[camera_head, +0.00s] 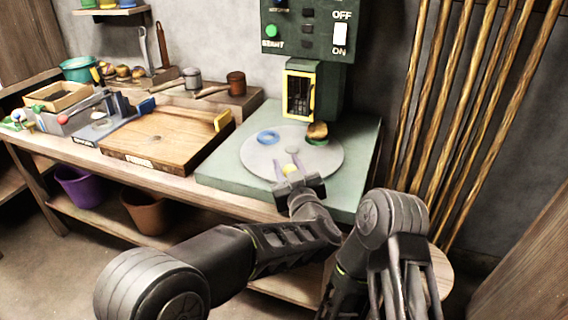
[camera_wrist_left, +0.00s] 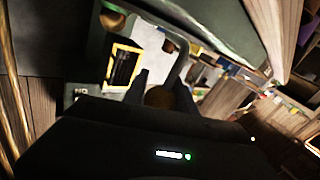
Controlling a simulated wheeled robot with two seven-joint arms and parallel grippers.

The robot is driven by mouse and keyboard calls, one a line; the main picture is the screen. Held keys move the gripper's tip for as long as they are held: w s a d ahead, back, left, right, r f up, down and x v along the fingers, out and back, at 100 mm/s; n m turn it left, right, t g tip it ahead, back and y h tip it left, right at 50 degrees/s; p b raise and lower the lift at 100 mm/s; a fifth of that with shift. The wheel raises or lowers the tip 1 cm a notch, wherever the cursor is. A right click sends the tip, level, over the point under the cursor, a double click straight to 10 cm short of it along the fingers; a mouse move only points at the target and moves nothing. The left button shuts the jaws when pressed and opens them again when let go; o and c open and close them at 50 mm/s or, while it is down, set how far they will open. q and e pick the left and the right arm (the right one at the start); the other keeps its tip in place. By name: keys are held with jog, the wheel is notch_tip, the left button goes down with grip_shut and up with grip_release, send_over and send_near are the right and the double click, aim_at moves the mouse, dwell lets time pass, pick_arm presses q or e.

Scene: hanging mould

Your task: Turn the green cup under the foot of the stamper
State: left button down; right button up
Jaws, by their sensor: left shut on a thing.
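A pale round disc (camera_head: 255,163) lies on the green base of the stamper (camera_head: 303,45). The green cup (camera_head: 317,142) shows as a green rim on the disc's far right side. A rounded brown piece (camera_head: 317,130) is directly over it; I cannot tell if it rests in the cup or is the foot. A blue ring-shaped cup (camera_head: 268,137) is at the far left of the disc, and a yellow piece (camera_head: 290,170) is at the near side. My left gripper (camera_head: 287,160) is shut on what looks like the disc's middle knob (camera_head: 292,151). My right gripper is not in view.
A wooden board (camera_head: 165,138) and a tool shelf stand left of the stamper. Several poles (camera_head: 430,120) lean on the wall at right. A yellow-framed window (camera_head: 298,92) projects above the disc; it also shows in the left wrist view (camera_wrist_left: 123,66).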

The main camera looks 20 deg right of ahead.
pick_arm(q)
jog(key=shift+s+d+r, duration=0.1)
jog(key=shift+d+r, duration=0.05)
jog(key=shift+d, duration=0.1)
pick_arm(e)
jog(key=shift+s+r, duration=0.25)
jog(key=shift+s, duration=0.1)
pick_arm(q)
jog(key=c, duration=1)
grip_release()
jog(key=shift+c, duration=0.2)
notch_tip(320, 180, up, 10)
jog(key=p, duration=0.2)
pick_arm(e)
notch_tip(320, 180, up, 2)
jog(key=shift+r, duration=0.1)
